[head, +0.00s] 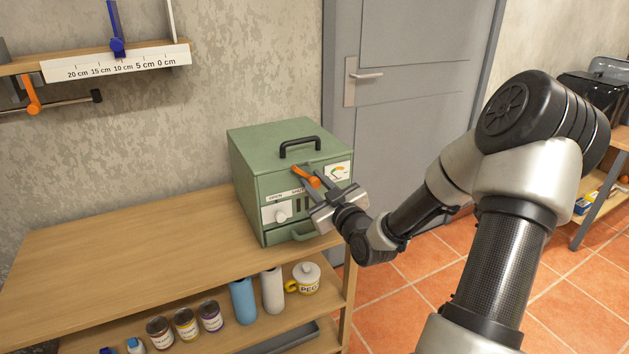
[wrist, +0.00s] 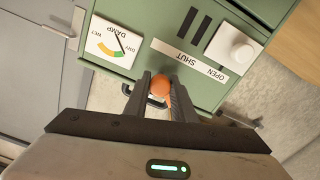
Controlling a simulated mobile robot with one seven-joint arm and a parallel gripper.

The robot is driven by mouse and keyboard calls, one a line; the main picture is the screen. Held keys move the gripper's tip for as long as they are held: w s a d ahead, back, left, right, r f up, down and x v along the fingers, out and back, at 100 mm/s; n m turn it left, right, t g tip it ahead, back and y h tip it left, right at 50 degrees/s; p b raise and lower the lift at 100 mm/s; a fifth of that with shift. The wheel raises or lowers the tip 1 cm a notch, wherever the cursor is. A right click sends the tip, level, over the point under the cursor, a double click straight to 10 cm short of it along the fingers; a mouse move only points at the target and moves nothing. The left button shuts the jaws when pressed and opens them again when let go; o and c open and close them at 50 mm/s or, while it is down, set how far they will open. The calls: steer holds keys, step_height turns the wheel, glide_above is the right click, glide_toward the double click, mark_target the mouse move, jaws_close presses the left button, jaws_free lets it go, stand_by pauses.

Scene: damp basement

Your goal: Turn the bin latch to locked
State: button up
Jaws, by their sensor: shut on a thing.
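The green metal bin (head: 258,172) stands on the wooden bench; its front also shows in the wrist view (wrist: 207,90). My gripper (head: 312,180) is at the upper part of that front, its fingers closed on an orange handle (head: 306,177), which looks like the latch. In the wrist view the handle's rounded orange end (wrist: 162,88) sits between my gripper's fingers (wrist: 163,80). The fingers hide most of the latch, so its angle and any lock marks cannot be told. A white knob (head: 281,216) sits beside the OPEN/SHUT label (wrist: 189,57), near OPEN.
A dial (wrist: 118,41) marked wet, damp and dry is on the bin's front. A black carrying handle (head: 300,146) tops the bin. Cans, bottles and a mug (head: 305,278) stand on the lower shelf. The benchtop (head: 130,250) left of the bin is clear. A grey door (head: 415,100) stands behind.

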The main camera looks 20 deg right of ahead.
steer(key=m+p, duration=0.2)
steer(key=m, duration=0.4)
steer(key=shift+r, duration=0.15)
steer(key=shift+o, duration=0.3)
steer(key=m+p, duration=0.2)
steer(key=m, duration=0.4)
steer(key=shift+d, duration=0.15)
steer(key=shift+d+m, duration=0.15)
steer(key=shift+m, duration=0.25)
steer(key=o, duration=1)
steer(key=shift+s+p, duration=0.2)
steer(key=shift+p, duration=0.1)
steer(key=s+p, duration=0.5)
steer(key=s, duration=1.2)
steer(key=shift+d+p, duration=0.15)
steer(key=shift+p, duration=0.2)
